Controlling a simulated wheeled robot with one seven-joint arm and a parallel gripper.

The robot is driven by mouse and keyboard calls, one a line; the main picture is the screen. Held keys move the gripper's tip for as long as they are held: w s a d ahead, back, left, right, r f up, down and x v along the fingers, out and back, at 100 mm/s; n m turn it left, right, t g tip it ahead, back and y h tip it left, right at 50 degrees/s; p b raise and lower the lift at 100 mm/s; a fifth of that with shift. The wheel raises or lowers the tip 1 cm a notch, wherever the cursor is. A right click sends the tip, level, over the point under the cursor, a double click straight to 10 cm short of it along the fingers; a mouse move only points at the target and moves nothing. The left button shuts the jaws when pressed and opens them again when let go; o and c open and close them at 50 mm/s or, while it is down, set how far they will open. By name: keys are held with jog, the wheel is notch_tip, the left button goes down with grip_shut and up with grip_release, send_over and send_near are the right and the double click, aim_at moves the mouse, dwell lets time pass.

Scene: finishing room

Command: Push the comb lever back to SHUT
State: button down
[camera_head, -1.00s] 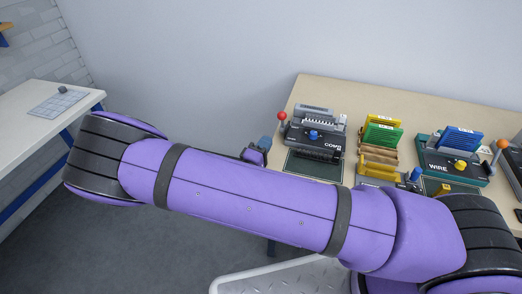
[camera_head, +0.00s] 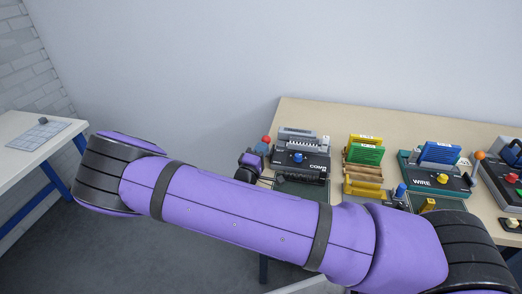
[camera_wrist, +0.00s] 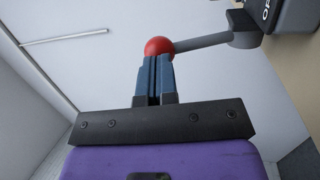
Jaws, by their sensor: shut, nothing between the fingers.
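The comb machine (camera_head: 312,158), dark grey and marked COMB, stands at the left end of the bench. Its lever's red ball (camera_head: 266,139) shows at the machine's left side, with the shaft hidden behind my gripper (camera_head: 262,149). In the wrist view the red ball (camera_wrist: 158,46) lies just beyond the tips of my gripper (camera_wrist: 153,60). The blue fingers are shut together and empty, and overlap the ball's lower edge; I cannot tell whether they touch. The grey lever shaft (camera_wrist: 203,40) runs right from the ball to a dark pivot block (camera_wrist: 243,30).
Right of the comb machine are a rack of yellow and green books (camera_head: 366,151) and the WIRE machine (camera_head: 435,178) with an orange-ball lever. Another machine (camera_head: 504,178) stands at the right edge. A white table (camera_head: 25,150) is at far left. Open floor lies between.

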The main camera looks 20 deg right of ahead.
jog(key=w+d+r+g+y, duration=0.1)
jog(key=w+g, duration=0.1)
jog(key=w+d+r+g+y, duration=0.1)
jog(key=r+y, duration=0.1)
jog(key=shift+w+d+n+g, duration=0.15)
jog(key=shift+w+n+g, duration=0.25)
jog(key=w+g+y, duration=0.1)
jog(key=w+d+g, duration=0.1)
jog(key=w+d+g+y, duration=0.1)
jog(key=shift+w+r+n+y, duration=0.2)
jog(key=shift+w+n+y, duration=0.1)
jog(key=shift+n, duration=0.1)
jog(key=shift+w+d, duration=0.25)
jog(key=shift+w, duration=0.15)
dwell(0.3)
